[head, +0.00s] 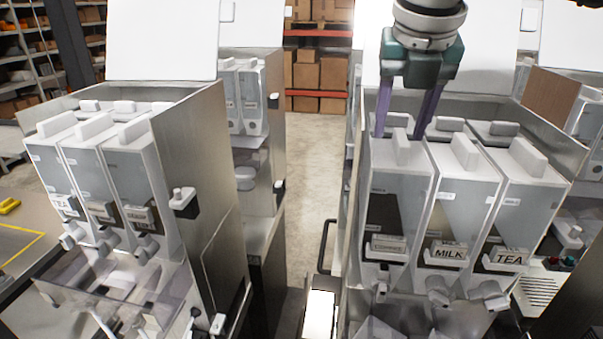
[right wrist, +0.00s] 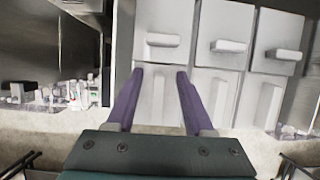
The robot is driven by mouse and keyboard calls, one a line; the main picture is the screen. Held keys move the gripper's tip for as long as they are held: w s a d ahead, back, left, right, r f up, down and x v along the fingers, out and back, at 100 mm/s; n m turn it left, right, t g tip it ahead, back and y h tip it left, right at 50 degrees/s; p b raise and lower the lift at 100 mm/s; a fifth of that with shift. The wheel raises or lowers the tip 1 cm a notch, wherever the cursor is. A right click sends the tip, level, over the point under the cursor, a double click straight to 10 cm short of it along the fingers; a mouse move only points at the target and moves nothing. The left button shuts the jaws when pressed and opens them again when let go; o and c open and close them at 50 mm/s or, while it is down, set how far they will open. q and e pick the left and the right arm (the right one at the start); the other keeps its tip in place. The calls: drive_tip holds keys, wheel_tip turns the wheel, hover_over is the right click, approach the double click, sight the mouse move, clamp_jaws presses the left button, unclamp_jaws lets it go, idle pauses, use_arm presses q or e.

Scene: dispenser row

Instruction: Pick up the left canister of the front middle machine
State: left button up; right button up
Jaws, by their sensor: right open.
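The front middle machine (head: 560,165) stands at the right of the head view with a front row of light grey canisters. Its left canister (head: 388,183) has a dark window, a label that seems to read coffee, and a raised lid handle (head: 402,147). My right gripper (head: 400,134) is open, pointing down over this canister's top, with purple fingers around the handle's sides. In the right wrist view the left canister's handle (right wrist: 158,98) lies between the spread fingers (right wrist: 160,73). I cannot tell whether they touch it. My left gripper is not in view.
The milk canister (head: 460,190) and tea canister (head: 515,200) stand close to the right. A back row with handles (head: 450,124) sits behind. Another machine (head: 190,180) stands at left, across a clear floor gap (head: 310,170). Shelves with boxes (head: 318,72) are far back.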

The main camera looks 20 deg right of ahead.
clamp_jaws()
idle(0.4)
idle(1.0)
